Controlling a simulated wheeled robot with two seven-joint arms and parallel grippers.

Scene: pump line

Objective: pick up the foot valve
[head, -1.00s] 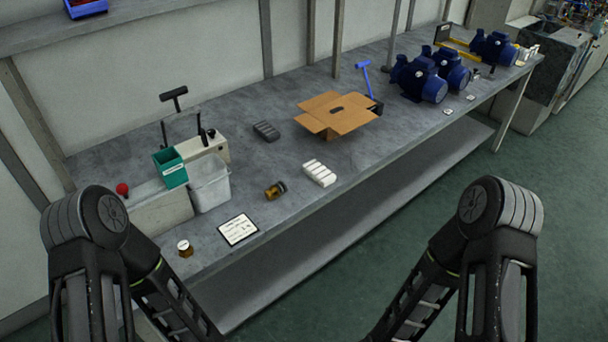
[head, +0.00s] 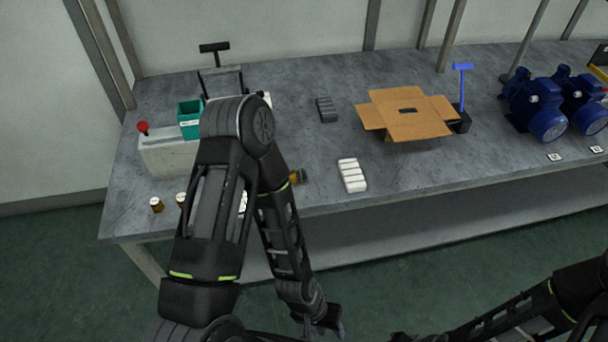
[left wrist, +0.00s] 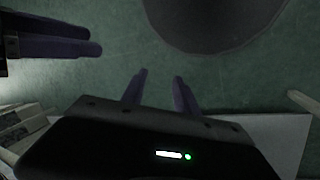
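A short amber-and-black cylinder, which looks like the foot valve (head: 298,177), lies on the grey bench near its front edge. My left arm partly covers it in the head view. My left gripper (head: 330,324) hangs low in front of the bench, apart from the cylinder. In the left wrist view its two fingers (left wrist: 160,85) stand apart with only green floor between them. Two purple fingers at the upper left of that view look like my right gripper (left wrist: 52,36); their opening is unclear. The right arm enters the head view at the lower right.
On the bench (head: 280,140) are a white block pack (head: 352,175), an open cardboard box (head: 408,114), a dark ribbed block (head: 326,109), blue pumps (head: 545,105), a teal bin (head: 190,118) and small brown jars (head: 157,205).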

